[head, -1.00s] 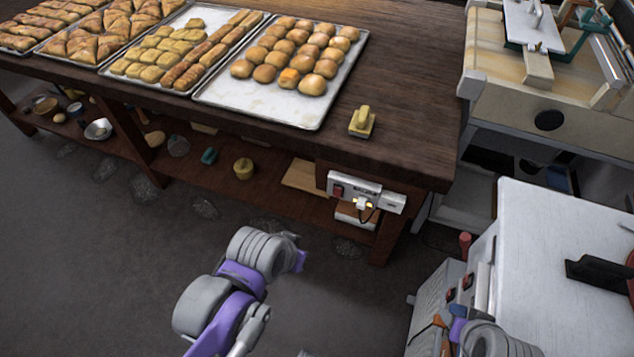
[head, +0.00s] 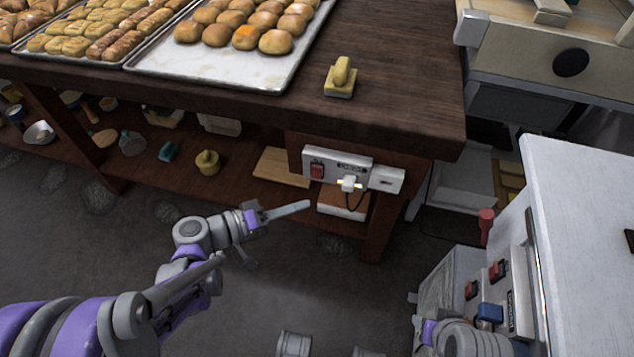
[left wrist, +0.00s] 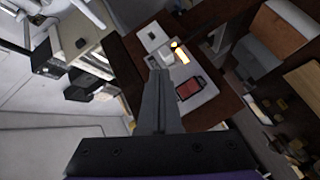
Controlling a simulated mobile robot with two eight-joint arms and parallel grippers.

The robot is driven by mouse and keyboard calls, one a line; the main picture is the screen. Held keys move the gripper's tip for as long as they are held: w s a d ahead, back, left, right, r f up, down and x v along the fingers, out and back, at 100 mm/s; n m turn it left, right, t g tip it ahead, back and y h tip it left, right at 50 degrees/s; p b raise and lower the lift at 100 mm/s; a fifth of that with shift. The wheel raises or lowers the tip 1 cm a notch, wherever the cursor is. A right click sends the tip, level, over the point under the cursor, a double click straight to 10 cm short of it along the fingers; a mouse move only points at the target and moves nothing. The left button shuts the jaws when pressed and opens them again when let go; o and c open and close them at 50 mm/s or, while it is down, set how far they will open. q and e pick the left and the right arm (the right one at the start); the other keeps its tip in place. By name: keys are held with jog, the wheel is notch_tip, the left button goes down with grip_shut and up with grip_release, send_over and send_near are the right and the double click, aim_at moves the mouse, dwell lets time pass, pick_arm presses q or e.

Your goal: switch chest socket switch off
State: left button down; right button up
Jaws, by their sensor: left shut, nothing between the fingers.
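A white socket strip (head: 338,163) is fixed to the front of the wooden table below its top. Its red rocker switch (head: 317,171) is at the left end. A white plug with a dark cable (head: 350,184) sits in the strip, with a yellowish glow beside it. My left gripper (head: 305,206) is shut and empty, below and slightly left of the switch, apart from it. In the left wrist view the shut fingers (left wrist: 158,75) point toward the strip (left wrist: 203,100), with the red switch (left wrist: 189,89) just right of them. The fingers of my right gripper are not visible.
The tabletop (head: 400,70) holds trays of baked goods and a yellow-handled tool (head: 341,78). A lower shelf (head: 240,183) carries a few small items. A white-topped machine (head: 585,220) with its own red switches stands at right. Floor space before the table is open.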

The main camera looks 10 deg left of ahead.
aim_at(316, 172)
pick_arm(q)
jog(key=shift+w+a, duration=0.15)
jog(key=w+f+b, duration=0.3)
jog(key=w, duration=0.5)
jog(key=shift+w, duration=0.15)
dwell(0.3)
jog(key=shift+w, duration=0.1)
dwell(1.9)
jog(key=shift+w+d+f, duration=0.15)
jog(key=shift+w+d, duration=0.05)
jog(key=shift+w, duration=0.1)
jog(key=shift+w+f, duration=0.1)
jog(key=shift+w, duration=0.2)
dwell(0.6)
jog(key=shift+s, duration=0.15)
jog(key=shift+s+r, duration=0.25)
jog(key=shift+s, duration=0.35)
